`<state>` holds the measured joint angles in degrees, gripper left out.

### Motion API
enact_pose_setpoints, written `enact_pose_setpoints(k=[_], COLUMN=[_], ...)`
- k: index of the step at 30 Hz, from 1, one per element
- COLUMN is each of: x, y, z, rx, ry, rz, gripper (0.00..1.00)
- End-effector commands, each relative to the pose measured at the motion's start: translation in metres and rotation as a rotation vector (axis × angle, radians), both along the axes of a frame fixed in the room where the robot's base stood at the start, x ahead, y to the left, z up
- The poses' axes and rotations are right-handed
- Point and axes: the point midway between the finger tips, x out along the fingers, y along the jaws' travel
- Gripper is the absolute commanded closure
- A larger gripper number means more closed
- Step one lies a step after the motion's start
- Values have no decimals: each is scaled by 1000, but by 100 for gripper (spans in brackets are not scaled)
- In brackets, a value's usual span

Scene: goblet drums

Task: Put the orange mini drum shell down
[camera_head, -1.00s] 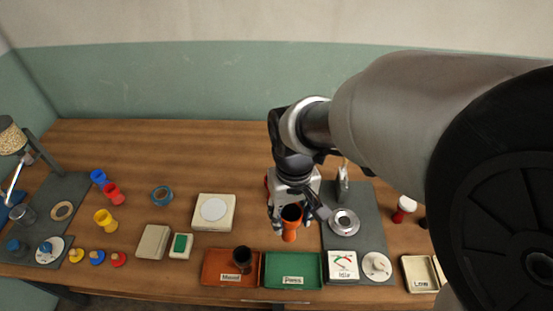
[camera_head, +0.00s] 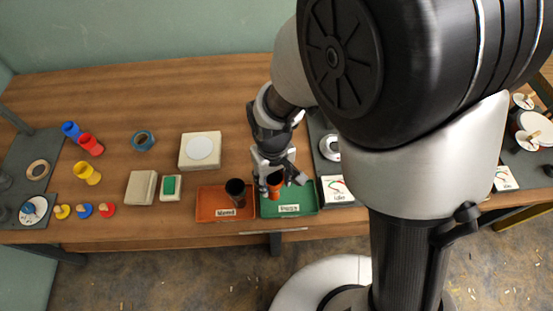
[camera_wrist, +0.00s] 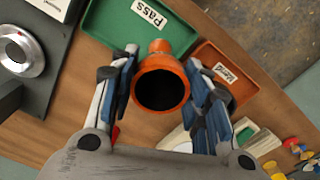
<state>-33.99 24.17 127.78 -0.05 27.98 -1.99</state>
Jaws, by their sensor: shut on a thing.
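My gripper (camera_head: 277,186) is shut on the orange mini drum shell (camera_head: 275,179). In the wrist view the shell (camera_wrist: 158,65) sits between both fingers, its wide dark mouth facing the camera and its narrow end pointing away. The shell is over the green tray (camera_head: 310,196) labelled Pass, near that tray's left part. The green tray also shows in the wrist view (camera_wrist: 103,32), partly behind the shell. I cannot tell whether the shell's far end touches the tray floor.
An orange tray (camera_head: 206,208) adjoins the green tray on the left and holds a dark shell (camera_head: 236,188). A grey panel with a round metal fixture (camera_head: 329,147) lies to the right. A white-disc box (camera_head: 200,151) stands behind left.

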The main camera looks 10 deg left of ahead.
Motion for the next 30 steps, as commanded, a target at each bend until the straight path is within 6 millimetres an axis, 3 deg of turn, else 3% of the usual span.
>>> enact_pose_setpoints(k=[9,21,22,30], x=[-1,0,0,0], y=[-1,0,0,0], z=[-42,-46,-46,-45], rx=[-2,-1,-1,-1], ry=[2,1,1,1], rz=[0,0,0,0], gripper=[85,85,55,38])
